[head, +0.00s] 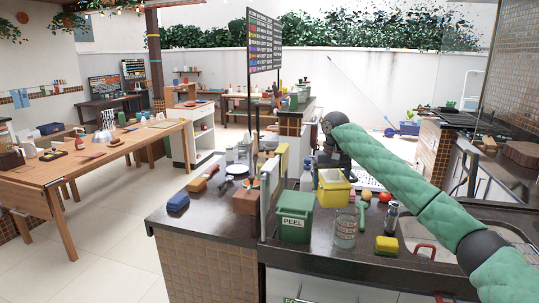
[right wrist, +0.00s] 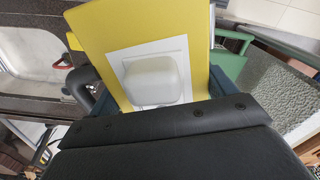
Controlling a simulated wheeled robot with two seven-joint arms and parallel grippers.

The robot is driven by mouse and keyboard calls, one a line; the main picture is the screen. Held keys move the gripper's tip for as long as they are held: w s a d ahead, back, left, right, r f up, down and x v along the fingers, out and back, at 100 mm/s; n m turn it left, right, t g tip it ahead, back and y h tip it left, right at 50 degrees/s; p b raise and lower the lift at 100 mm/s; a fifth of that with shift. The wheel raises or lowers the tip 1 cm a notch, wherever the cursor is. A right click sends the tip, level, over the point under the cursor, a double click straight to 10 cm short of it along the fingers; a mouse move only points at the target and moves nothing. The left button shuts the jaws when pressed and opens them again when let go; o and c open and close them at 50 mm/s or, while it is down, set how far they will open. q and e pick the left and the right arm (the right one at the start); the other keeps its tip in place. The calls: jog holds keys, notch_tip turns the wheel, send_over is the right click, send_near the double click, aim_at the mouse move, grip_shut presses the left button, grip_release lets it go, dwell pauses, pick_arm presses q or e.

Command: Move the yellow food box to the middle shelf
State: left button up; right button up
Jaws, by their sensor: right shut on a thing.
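The yellow food box (head: 334,194) is on or just above the dark counter, right of the green PEEL bin; I cannot tell if its base touches the counter. My right arm reaches in from the right, and my right gripper (head: 331,161) points down at the top of the box. In the right wrist view the yellow box (right wrist: 108,38) with its white panel fills the space at the jaws, and the gripper is shut on it. The fingertips are mostly hidden. My left gripper is out of view. I cannot tell which shelf is the middle one.
The green PEEL bin (head: 294,222), a glass jar (head: 345,232), a yellow sponge (head: 387,246) and a dark bottle (head: 391,217) crowd the counter. A sink (head: 440,232) lies to the right. A wooden table (head: 60,173) stands left, with open floor (head: 105,232) between.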

aim_at(325, 195)
jog(key=shift+m, duration=0.8)
jog(key=s+a, duration=0.1)
jog(key=s, duration=0.1)
jog(key=s+a+f, duration=0.1)
jog(key=s, duration=0.1)
jog(key=s+a, duration=0.1)
jog(key=s, duration=0.1)
jog(key=shift+s+f, duration=0.2)
jog(key=shift+f, duration=0.05)
jog(key=s+d+f, duration=0.3)
jog(key=s+f, duration=2.2)
jog(key=shift+d+n, duration=0.2)
jog(key=shift+n, duration=0.2)
